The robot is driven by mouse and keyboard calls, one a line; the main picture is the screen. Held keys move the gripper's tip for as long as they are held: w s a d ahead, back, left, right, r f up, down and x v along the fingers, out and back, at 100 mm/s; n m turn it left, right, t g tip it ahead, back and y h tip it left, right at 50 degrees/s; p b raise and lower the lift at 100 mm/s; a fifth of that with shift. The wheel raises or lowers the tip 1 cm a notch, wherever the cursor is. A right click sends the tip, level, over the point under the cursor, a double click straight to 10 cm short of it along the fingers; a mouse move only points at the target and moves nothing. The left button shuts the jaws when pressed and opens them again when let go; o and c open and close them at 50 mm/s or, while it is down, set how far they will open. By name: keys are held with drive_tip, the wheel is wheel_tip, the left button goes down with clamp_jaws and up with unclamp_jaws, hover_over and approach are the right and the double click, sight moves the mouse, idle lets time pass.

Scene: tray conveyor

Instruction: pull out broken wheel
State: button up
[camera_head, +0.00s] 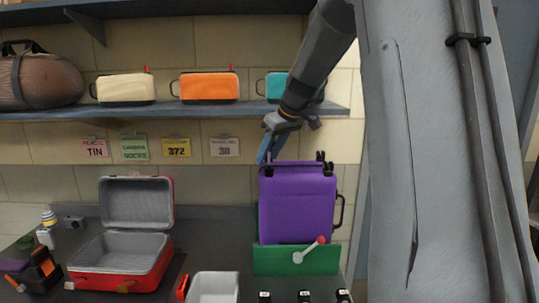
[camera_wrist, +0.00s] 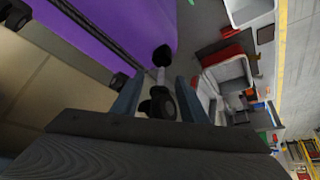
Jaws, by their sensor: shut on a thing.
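A purple suitcase (camera_head: 297,205) stands in a green holder (camera_head: 270,261), with small black wheels (camera_head: 322,157) along its top edge. My gripper (camera_head: 268,148) is at the top left corner of the suitcase. In the wrist view my gripper (camera_wrist: 157,98) is shut on a black wheel (camera_wrist: 160,108) between its blue fingers. A short pale stem (camera_wrist: 161,76) shows beside that wheel, near another black round part (camera_wrist: 162,55) by the purple shell. I cannot tell whether the held wheel is still joined to the suitcase.
A lever with a red knob (camera_head: 321,240) is on the green holder. An open red suitcase (camera_head: 122,272) and a pale grey bin (camera_head: 214,288) stand on the bench to the left. A shelf (camera_head: 200,113) with small cases runs above the bench.

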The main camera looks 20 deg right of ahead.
drive_tip(key=shift+r, duration=0.1)
drive_tip(key=shift+r+p, duration=1.15)
drive_tip(key=shift+r, duration=0.8)
